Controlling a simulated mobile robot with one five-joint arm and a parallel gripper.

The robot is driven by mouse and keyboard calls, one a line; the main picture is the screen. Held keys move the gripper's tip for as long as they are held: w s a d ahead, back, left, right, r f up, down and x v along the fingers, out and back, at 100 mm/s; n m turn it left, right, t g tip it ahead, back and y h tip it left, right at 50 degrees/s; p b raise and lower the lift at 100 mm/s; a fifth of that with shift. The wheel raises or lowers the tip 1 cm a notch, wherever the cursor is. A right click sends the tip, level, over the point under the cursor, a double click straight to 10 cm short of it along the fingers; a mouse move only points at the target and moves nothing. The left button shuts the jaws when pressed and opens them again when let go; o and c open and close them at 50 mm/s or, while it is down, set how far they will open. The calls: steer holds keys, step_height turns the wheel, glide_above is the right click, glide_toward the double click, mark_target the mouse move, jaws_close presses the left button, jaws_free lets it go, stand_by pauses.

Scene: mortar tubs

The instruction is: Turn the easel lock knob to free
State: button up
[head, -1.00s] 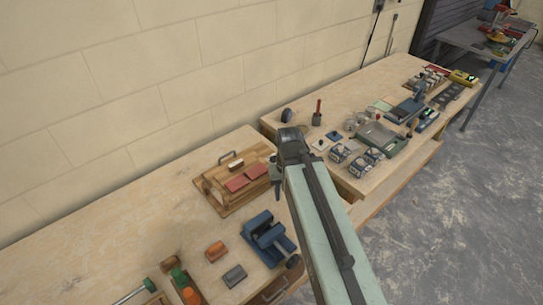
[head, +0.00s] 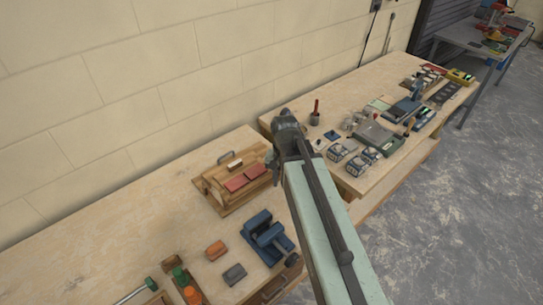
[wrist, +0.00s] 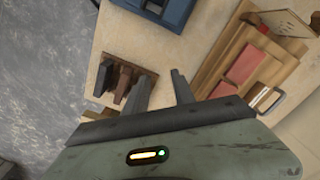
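My gripper (wrist: 162,92) is open in the wrist view, its two dark fingers apart with nothing between them. In the head view my gripper end hangs over the gap between the two benches, its fingertips not clearly seen. A wooden stand (head: 212,192) with reddish slabs (head: 236,184) sits on the near bench, left of my gripper; it may be the easel. The stand also shows at the right of the wrist view (wrist: 219,62). I cannot make out a lock knob in either view, so its setting cannot be told.
A brown slotted wooden piece (wrist: 122,82) lies just left of my fingers in the wrist view. A blue vise (head: 265,238), an orange block (head: 216,249) and a grey block (head: 234,273) stand on the near bench (head: 120,230). Several tools crowd the right bench.

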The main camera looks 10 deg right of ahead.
steer(key=w+f+m+b, duration=0.1)
steer(key=w+m, duration=0.1)
steer(key=w, duration=0.6)
steer(key=w+d+f+m+b, duration=0.1)
steer(key=w+m, duration=0.2)
steer(key=w, duration=0.6)
steer(key=w+f+m+b, duration=0.1)
steer(key=w+f+m, duration=0.1)
steer(key=w, duration=0.7)
steer(key=shift+d+m+b, duration=0.15)
steer(key=shift+m+b, duration=0.15)
steer(key=shift+b, duration=0.05)
steer(key=shift+d+f+b, duration=0.1)
steer(key=shift+f+b, duration=0.15)
steer(key=shift+b, duration=0.1)
steer(key=shift+s, duration=0.1)
step_height(320, 180, down, 8)
steer(key=b, duration=0.7)
steer(key=shift+r+b, duration=0.1)
steer(key=shift+b, duration=0.25)
steer(key=shift+r, duration=0.1)
steer(key=shift+d, duration=0.1)
jaws_close()
